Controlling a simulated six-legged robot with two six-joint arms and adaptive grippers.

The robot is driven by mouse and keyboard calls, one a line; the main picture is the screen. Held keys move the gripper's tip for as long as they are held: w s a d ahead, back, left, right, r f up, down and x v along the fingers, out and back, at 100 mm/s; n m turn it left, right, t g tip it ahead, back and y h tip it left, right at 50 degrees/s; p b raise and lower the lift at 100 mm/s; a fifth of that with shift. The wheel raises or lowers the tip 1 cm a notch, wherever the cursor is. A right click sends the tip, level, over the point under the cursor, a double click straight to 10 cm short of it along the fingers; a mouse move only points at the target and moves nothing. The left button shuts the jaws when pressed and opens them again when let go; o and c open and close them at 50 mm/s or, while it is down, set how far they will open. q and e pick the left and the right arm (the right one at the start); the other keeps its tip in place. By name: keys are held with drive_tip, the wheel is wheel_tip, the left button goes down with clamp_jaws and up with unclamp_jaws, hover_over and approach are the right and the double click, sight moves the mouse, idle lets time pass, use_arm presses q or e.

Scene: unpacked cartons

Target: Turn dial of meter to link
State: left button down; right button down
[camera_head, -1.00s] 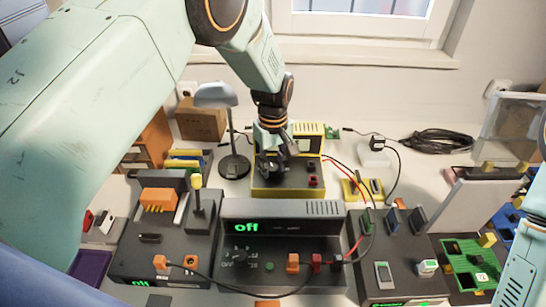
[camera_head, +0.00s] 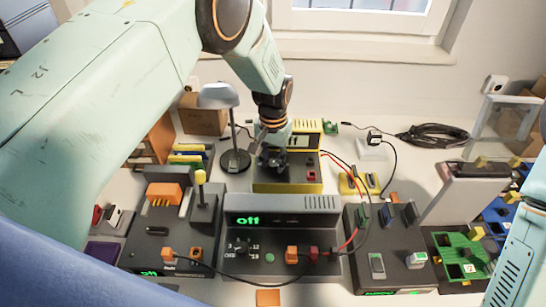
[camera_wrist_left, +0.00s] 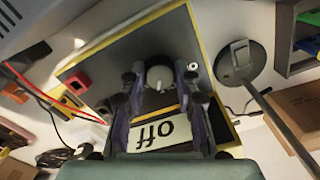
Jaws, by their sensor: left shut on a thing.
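The meter is a dark box with yellow edges (camera_head: 310,186) at the back middle of the table. In the left wrist view its top face (camera_wrist_left: 111,72) fills the middle, with a pale display (camera_wrist_left: 155,135) reading "off", upside down. My left gripper (camera_head: 272,165) is over the meter's left part. In the left wrist view its fingers (camera_wrist_left: 160,82) are shut on the grey round dial (camera_wrist_left: 159,77), one on each side. The fingers hide the dial's sides and any marks around it. My right gripper is out of view.
A black power-supply-like box (camera_head: 283,203) in front also reads "off" in green. A desk lamp (camera_head: 218,96) stands close left of the meter. Red and black cables (camera_head: 352,238) run from its right side. A dark box (camera_head: 385,250) stands front right.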

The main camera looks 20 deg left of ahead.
sight(273, 163)
use_arm(q)
drive_tip(key=m+p, duration=0.1)
drive_tip(key=m, duration=0.4)
drive_tip(key=shift+w, duration=0.1)
drive_tip(key=shift+m, duration=0.4)
drive_tip(key=c, duration=1)
unclamp_jaws()
drive_tip(key=shift+r, duration=0.1)
wheel_tip(273, 163, up, 12)
drive_tip(key=shift+f, duration=0.1)
